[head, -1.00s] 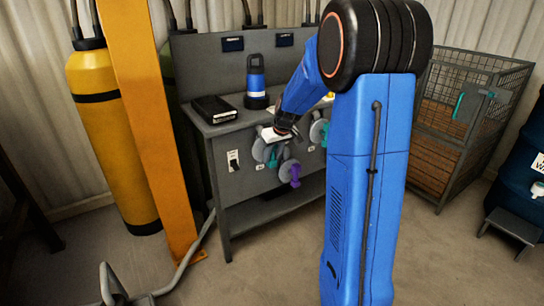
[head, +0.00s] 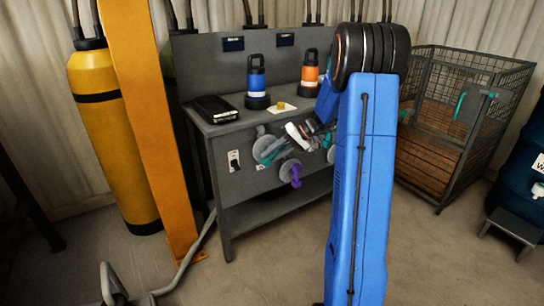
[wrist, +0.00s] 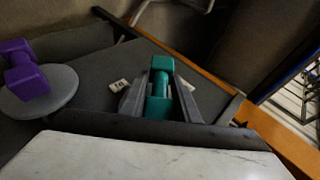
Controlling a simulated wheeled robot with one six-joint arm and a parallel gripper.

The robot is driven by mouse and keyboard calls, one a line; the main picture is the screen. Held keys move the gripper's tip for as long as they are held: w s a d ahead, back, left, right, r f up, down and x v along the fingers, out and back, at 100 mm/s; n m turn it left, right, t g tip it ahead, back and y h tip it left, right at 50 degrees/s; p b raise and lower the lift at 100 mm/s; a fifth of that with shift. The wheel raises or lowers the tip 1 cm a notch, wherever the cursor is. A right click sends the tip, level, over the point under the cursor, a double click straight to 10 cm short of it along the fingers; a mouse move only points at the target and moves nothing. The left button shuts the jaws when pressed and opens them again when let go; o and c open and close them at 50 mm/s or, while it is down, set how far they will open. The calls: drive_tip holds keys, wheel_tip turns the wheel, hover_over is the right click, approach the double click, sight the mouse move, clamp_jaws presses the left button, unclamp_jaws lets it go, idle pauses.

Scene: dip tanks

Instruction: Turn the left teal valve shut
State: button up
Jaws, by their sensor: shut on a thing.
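The left teal valve (head: 265,147) is on the front panel of the grey bench, partly hidden by my gripper in the head view. In the wrist view its teal handle (wrist: 161,64) stands between the two grey fingers of my gripper (wrist: 160,102). My gripper (head: 279,147) is shut on this handle and comes at it from the right, tilted in the head view. The valve's round grey plate shows only in part. The handle's exact angle is hard to read.
A purple valve (head: 291,173) sits close by, below and right; it also shows in the wrist view (wrist: 25,75). Another teal valve (head: 331,153) is further right, partly behind my arm. A blue bottle (head: 257,80) and orange bottle (head: 309,75) stand on the bench (head: 225,126).

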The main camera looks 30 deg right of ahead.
drive_tip(key=m+y, duration=0.1)
drive_tip(key=y, duration=0.3)
drive_tip(key=shift+t, duration=0.3)
drive_tip(key=shift+r+m+t+y, duration=0.15)
drive_tip(key=shift+m+t+y, duration=0.45)
drive_tip(key=shift+y, duration=1.1)
drive_tip(key=o, duration=0.8)
drive_tip(key=shift+c, duration=0.2)
drive_tip(key=v, duration=1.7)
drive_tip(key=shift+d+f, duration=0.2)
